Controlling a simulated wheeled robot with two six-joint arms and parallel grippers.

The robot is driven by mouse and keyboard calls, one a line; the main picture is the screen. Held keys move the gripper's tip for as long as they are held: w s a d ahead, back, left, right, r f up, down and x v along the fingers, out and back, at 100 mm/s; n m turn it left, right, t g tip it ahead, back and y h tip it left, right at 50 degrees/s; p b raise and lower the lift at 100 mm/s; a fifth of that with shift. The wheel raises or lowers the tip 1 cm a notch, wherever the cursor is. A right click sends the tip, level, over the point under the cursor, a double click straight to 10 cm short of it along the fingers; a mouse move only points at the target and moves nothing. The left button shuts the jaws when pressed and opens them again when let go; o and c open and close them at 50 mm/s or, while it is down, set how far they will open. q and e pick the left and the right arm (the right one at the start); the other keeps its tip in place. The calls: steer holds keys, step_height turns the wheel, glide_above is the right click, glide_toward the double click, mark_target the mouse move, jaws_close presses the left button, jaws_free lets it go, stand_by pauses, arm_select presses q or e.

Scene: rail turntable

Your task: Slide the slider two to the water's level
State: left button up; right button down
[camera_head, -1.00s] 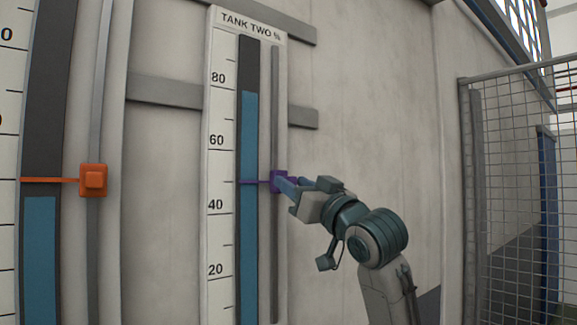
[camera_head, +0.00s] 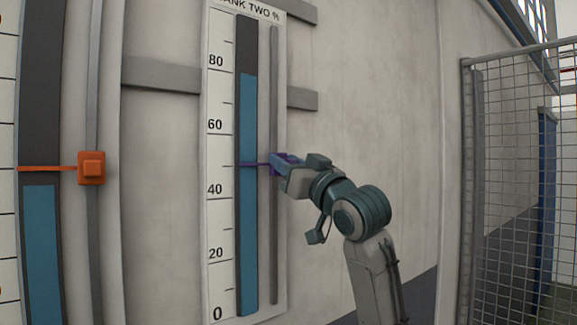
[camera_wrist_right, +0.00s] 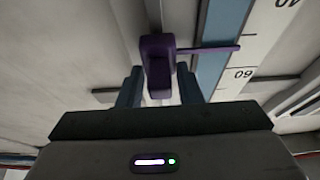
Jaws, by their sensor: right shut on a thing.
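The tank two gauge (camera_head: 214,105) stands on the wall, with a blue water column (camera_head: 248,120) whose top is in the upper 70s. The purple slider two (camera_head: 277,160) sits on the grey rail (camera_head: 274,230) right of the column. Its thin pointer crosses the column a little under 50, well below the water's top. My right gripper (camera_head: 283,165) is shut on the slider. In the right wrist view, the purple slider (camera_wrist_right: 157,62) stands between the two fingers (camera_wrist_right: 160,88). My left gripper is not in view.
An orange slider (camera_head: 92,168) sits on another gauge at the left, its pointer slightly above that gauge's blue water (camera_head: 40,250). Grey horizontal bars cross the wall behind tank two. A wire mesh fence (camera_head: 515,180) stands at the right.

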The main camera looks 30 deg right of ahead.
step_height(320, 180, up, 18)
steer(key=shift+f, duration=0.15)
stand_by(0.4)
steer(key=c, duration=1.3)
jaws_free()
steer(key=shift+s+f+b, duration=0.1)
steer(key=shift+b, duration=0.2)
steer(key=shift+s+f, duration=0.15)
steer(key=shift+s, duration=0.1)
steer(key=b+v, duration=0.6)
steer(key=v, duration=0.4)
steer(key=shift+d+b, duration=0.1)
steer(key=shift+b, duration=0.25)
